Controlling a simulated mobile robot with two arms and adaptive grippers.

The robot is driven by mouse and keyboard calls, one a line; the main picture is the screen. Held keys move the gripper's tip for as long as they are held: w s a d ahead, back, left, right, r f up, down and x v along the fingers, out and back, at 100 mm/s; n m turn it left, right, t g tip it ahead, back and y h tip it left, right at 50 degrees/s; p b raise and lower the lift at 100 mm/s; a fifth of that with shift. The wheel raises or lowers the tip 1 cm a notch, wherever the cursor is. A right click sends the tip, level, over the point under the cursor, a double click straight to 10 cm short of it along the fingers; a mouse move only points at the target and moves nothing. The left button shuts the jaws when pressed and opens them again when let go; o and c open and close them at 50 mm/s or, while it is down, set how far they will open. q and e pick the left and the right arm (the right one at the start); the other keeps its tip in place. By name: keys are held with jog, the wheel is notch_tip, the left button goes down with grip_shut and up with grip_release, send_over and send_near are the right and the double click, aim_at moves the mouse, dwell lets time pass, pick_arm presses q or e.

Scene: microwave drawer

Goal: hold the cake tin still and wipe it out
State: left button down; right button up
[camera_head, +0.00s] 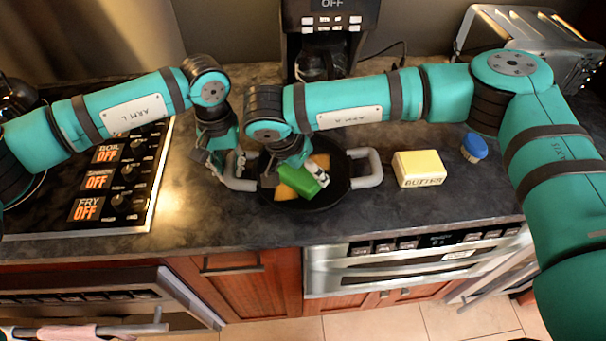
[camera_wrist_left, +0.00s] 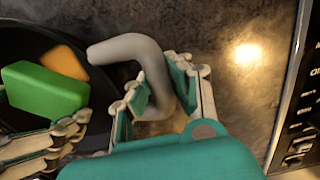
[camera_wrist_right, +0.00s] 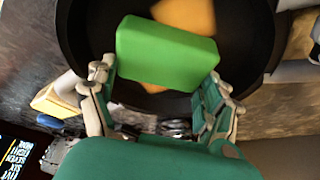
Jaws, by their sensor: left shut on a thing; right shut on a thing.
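The cake tin (camera_head: 335,162) is a round black pan with two grey handles on the dark counter. My left gripper (camera_head: 232,168) is shut on its left handle (camera_wrist_left: 128,48), which shows between the fingers in the left wrist view. My right gripper (camera_head: 296,182) is shut on a green sponge (camera_wrist_right: 168,55) inside the tin. The sponge also shows in the left wrist view (camera_wrist_left: 45,92). Orange patches (camera_wrist_right: 185,14) show on the tin's floor around the sponge. Part of the tin is hidden behind my right arm and gripper.
A butter block (camera_head: 420,168) stands right of the tin's right handle (camera_head: 367,167), with a blue cap-like object (camera_head: 474,147) beyond it. A cooktop (camera_head: 120,185) is at left. A coffee maker (camera_head: 328,40) and a toaster (camera_head: 530,45) stand behind.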

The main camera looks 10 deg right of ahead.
jog(key=shift+s+d+f, duration=0.1)
jog(key=shift+s+d, duration=0.05)
jog(key=shift+d, duration=1.25)
jog(key=shift+a, duration=2.3)
jog(key=shift+d, duration=2.3)
jog(key=shift+a+r, duration=0.1)
jog(key=shift+r, duration=0.15)
